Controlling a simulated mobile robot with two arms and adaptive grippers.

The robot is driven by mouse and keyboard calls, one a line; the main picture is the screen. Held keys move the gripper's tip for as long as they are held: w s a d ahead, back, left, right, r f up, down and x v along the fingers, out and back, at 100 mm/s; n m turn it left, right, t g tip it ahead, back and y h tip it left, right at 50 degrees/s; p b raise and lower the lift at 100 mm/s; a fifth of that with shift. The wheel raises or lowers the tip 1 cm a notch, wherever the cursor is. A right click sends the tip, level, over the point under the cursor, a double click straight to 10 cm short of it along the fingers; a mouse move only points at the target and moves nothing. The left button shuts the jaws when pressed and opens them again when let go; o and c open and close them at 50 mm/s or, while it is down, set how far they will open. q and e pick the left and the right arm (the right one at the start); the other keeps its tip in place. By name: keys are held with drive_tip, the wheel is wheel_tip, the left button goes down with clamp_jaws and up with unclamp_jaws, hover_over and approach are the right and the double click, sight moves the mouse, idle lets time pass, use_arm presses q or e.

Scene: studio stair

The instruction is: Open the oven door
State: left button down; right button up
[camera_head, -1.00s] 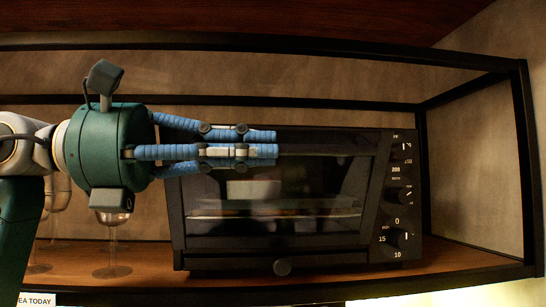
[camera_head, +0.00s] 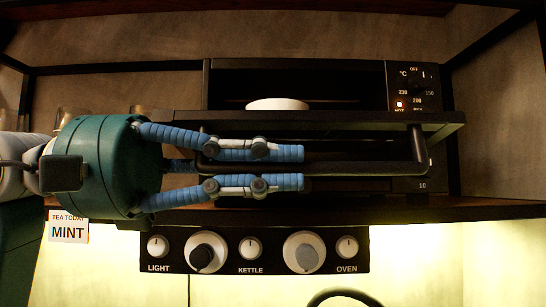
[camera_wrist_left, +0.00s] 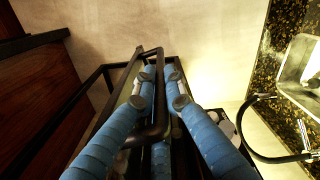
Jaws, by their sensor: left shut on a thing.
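The black oven (camera_head: 422,90) stands on a wooden shelf, its control panel at the right with a small light lit. Its door (camera_head: 437,122) is swung down, its edge towards me, and the cavity shows above it with a white rounded thing (camera_head: 278,104) inside. My left gripper (camera_head: 303,167) comes from the left, its blue fingers shut above and below the door's black handle (camera_head: 365,172). In the left wrist view, the handle (camera_wrist_left: 160,60) lies between the fingers. The door's lower parts are hidden. My right gripper is not in view.
Below the shelf is a black knob panel (camera_head: 270,250) and a MINT sign (camera_head: 68,228). Glasses (camera_head: 75,117) stand behind my left gripper. A shelf post bounds the oven's right side. The left wrist view shows a sink (camera_wrist_left: 298,65) and black faucet (camera_wrist_left: 270,158) at right.

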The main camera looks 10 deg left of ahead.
use_arm(q)
drive_tip(key=shift+w+f+b, duration=0.2)
drive_tip(key=shift+f+b, duration=0.5)
drive_tip(key=shift+f, duration=0.7)
drive_tip(key=c, duration=1.8)
unclamp_jaws()
drive_tip(key=shift+a, duration=0.1)
drive_tip(key=a, duration=0.4)
drive_tip(key=s+a, duration=0.1)
drive_tip(key=a, duration=0.3)
drive_tip(key=s+a, duration=0.1)
drive_tip(key=a, duration=0.3)
drive_tip(key=shift+s, duration=0.2)
drive_tip(key=shift+d, duration=0.1)
